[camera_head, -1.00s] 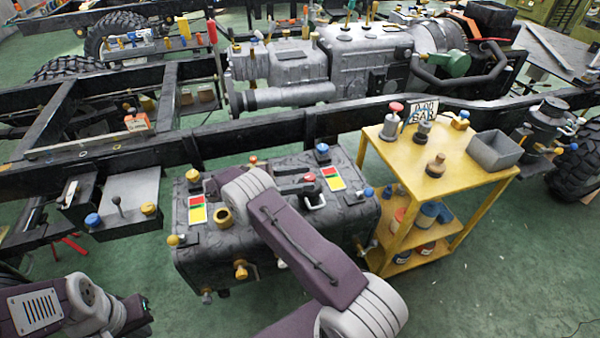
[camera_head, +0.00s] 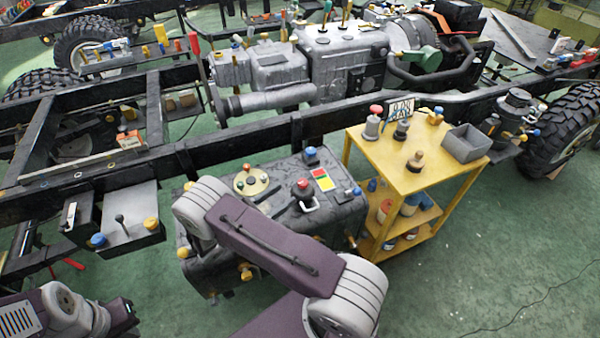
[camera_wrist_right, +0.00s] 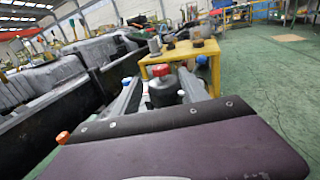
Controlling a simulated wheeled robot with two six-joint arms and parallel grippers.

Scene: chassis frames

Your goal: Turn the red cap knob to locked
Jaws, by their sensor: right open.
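The red cap knob (camera_head: 303,186) sits on top of the dark, battered tank (camera_head: 340,218) in the head view. In the right wrist view the red cap (camera_wrist_right: 160,70) stands upright on a dark round body, between the two grey fingers of my right gripper (camera_wrist_right: 160,80). That gripper is open, with one finger on each side; whether either finger touches the knob I cannot tell. In the head view my purple right forearm crosses the tank and hides part of its top. My left arm is at the lower left, its gripper out of view.
A yellow cart (camera_head: 400,165) with a second red-capped item (camera_head: 376,109) and a grey bin (camera_head: 466,143) stands right of the tank. A black chassis rail (camera_head: 250,140) runs behind. A round panel with coloured knobs (camera_head: 257,180) is left of the red knob. Green floor is clear at right.

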